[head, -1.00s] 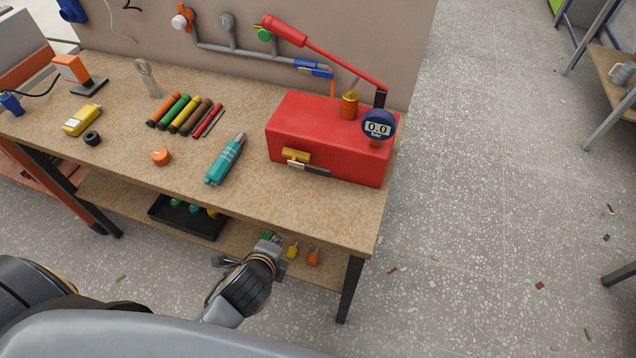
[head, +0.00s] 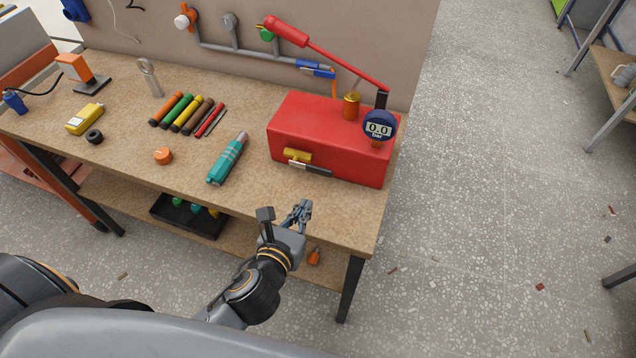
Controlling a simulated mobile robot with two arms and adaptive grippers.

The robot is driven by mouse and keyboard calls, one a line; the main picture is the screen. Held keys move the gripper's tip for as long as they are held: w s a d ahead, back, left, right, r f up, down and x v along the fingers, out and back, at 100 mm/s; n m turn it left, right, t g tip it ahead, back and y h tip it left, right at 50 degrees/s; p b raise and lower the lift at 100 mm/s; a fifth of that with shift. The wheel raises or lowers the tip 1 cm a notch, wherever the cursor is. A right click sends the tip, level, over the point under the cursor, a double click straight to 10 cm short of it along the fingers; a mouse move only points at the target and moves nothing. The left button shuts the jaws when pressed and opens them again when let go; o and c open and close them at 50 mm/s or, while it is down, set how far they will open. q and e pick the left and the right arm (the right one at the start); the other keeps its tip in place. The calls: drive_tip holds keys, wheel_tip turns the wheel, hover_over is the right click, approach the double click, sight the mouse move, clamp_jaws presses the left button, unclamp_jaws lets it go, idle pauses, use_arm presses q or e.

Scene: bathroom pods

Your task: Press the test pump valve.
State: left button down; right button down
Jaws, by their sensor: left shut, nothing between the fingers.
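The test pump (head: 325,140) is a red box at the right end of the workbench. It has a long red lever (head: 335,60), a brass cap (head: 351,105) on top and a round dark gauge (head: 379,128) reading 0.0 bar. A yellow valve handle (head: 298,154) sits low on its front face, with a small silver and dark piece just below it. My left gripper (head: 301,214) is shut and empty near the bench's front edge, in front of and below the valve, apart from it. My right gripper is out of view.
A teal tool (head: 227,158) lies left of the pump, with an orange cap (head: 163,156) beside it. Several coloured rods (head: 186,113) lie further left. The lower shelf holds a black tray (head: 188,216). The bench top (head: 262,190) directly before the pump is clear.

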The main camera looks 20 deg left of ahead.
sight(310, 168)
use_arm(q)
drive_tip(key=shift+w, duration=0.2)
drive_tip(key=p+x, duration=0.1)
drive_tip(key=x, duration=0.8)
drive_tip(key=shift+w+f, duration=0.25)
drive_tip(key=shift+w, duration=0.05)
drive_tip(key=shift+r, duration=0.1)
